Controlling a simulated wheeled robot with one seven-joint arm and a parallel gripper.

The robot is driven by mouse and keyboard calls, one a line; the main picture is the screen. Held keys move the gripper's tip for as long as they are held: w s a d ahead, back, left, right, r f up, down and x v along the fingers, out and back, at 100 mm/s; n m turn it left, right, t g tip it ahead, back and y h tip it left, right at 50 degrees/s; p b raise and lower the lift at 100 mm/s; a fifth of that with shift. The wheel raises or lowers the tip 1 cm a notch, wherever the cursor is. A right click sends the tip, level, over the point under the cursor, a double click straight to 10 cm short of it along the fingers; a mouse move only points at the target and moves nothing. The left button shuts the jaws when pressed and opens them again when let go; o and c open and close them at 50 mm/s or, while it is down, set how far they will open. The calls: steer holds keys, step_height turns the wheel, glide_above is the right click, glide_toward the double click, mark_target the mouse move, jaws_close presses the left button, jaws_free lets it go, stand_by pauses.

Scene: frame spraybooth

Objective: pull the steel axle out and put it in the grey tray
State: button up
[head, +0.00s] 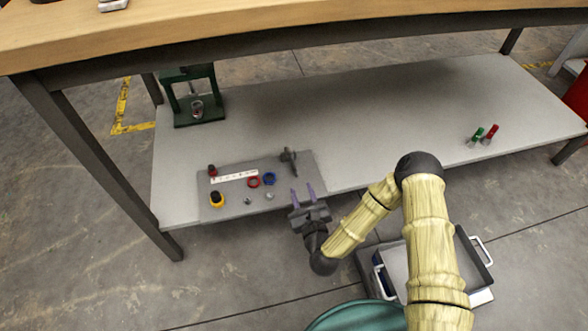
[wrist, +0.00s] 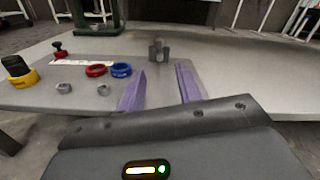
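A small grey metal fixture (head: 288,157) stands at the right rear of a grey board on the low shelf. It also shows in the wrist view (wrist: 158,53), straight ahead of my fingers. The steel axle cannot be told apart from this fixture at this size. My gripper (head: 302,188) is open and empty, with two purple fingers pointing at the fixture, short of it. In the wrist view, the gap between the fingers (wrist: 159,80) lines up with the fixture. A grey tray with white handles (head: 395,267) sits at lower right, partly hidden behind my arm.
The board (head: 302,170) holds red (head: 254,182) and blue rings (head: 270,179), a yellow-and-black part (head: 217,199), a white strip and small grey nuts. A green press (head: 193,98) stands back left. The wooden tabletop (head: 250,30) overhangs the shelf. The shelf's middle is clear.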

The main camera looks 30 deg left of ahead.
mark_target(291, 157)
steer(key=b+x, duration=0.4)
steer(key=x, duration=0.6)
steer(key=shift+w+a+f, duration=0.1)
steer(key=shift+w+a, duration=0.05)
steer(key=shift+a, duration=0.05)
steer(key=shift+w+a+b, duration=0.25)
steer(key=shift+w+b, duration=0.05)
steer(key=shift+c, duration=0.4)
jaws_close()
steer(key=shift+s+d, duration=0.45)
steer(key=shift+s, duration=0.05)
steer(key=shift+p+v, duration=0.9)
steer(key=shift+v, duration=1.85)
